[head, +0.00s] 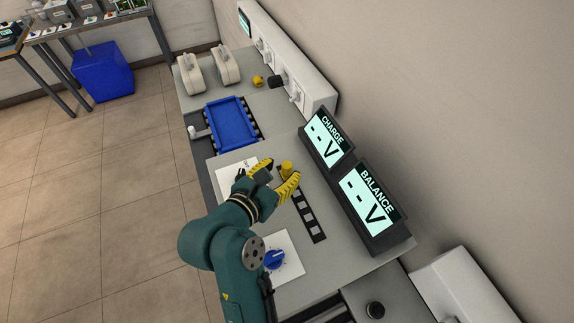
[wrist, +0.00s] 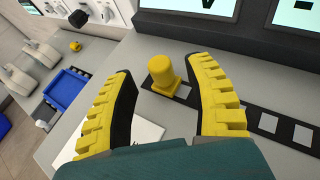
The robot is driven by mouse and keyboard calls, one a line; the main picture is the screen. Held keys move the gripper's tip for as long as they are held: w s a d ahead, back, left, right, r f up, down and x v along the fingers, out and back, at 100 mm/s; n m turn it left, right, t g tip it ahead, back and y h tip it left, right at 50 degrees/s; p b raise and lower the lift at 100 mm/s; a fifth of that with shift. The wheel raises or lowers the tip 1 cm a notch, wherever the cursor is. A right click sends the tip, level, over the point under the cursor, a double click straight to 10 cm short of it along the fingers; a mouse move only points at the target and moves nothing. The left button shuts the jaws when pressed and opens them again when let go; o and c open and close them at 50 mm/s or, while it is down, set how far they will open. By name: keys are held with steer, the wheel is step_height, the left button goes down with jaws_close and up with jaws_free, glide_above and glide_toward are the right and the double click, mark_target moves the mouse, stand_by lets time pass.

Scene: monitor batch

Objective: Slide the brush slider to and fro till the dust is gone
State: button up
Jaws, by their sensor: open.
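A yellow cylindrical knob (wrist: 161,72), which looks like the brush slider's handle, stands upright at the far end of a black strip (wrist: 240,115) with pale grey squares. In the head view the knob (head: 287,168) is beside my fingertips and the strip (head: 310,222) runs from it toward the lower right. My gripper (head: 281,171) is open, with its yellow ribbed fingers on either side of the knob in the wrist view (wrist: 160,68). A gap shows between the knob and each finger. I cannot make out dust on the squares.
Two displays reading CHARGE (head: 328,138) and BALANCE (head: 368,203) stand along the right of the strip. A blue tray (head: 208,137) lies further back. A white panel with a blue dial (head: 274,259) lies at the near side, beside my arm.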

mark_target(284, 169)
steer(key=shift+x, duration=1.6)
steer(key=shift+s, duration=0.1)
jaws_close()
